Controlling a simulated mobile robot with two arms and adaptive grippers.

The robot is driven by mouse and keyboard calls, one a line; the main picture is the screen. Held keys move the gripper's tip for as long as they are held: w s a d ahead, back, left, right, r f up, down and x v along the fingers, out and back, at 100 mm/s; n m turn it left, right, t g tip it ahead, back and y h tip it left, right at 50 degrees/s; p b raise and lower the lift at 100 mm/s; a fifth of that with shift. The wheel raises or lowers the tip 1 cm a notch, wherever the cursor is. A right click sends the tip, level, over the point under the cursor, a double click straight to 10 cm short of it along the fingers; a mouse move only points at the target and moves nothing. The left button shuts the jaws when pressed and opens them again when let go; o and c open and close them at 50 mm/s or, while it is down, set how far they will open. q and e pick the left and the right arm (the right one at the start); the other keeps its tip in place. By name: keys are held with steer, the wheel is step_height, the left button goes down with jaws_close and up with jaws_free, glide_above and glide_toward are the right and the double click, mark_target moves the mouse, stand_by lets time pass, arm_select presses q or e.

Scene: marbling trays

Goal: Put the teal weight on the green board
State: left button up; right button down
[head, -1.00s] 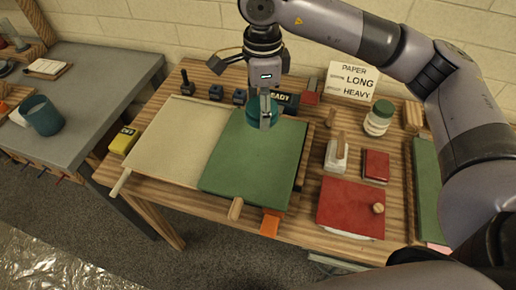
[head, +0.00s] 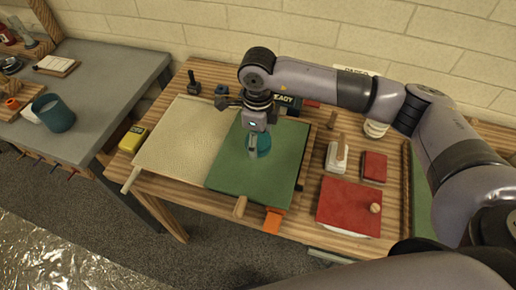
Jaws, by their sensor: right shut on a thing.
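The teal weight (head: 266,146) is a round, cup-like piece over the upper middle of the green board (head: 262,180). My right gripper (head: 254,150) points down and is shut on the teal weight, with a finger in front of its near side. The gripper hides part of the weight. I cannot tell whether the weight's underside touches the board. The green board lies flat on the wooden table, beside a cream board. My left gripper is not in view.
The cream board (head: 188,142) lies to the left, with a yellow block (head: 132,139) beside it. A red board with a knob (head: 346,207), a small red block (head: 374,166) and a white holder (head: 337,157) stand to the right. A teal cup (head: 53,113) is on the grey table.

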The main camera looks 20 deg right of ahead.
mark_target(258, 161)
step_height(258, 161, down, 2)
steer(key=shift+a+f, duration=0.1)
steer(key=shift+f, duration=0.05)
step_height(258, 161, down, 4)
steer(key=shift+r+p, duration=0.1)
steer(key=shift+p, duration=0.7)
steer(key=shift+w, duration=0.1)
steer(key=shift+f, duration=0.2)
steer(key=shift+f, duration=0.15)
steer(key=c, duration=0.5)
jaws_free()
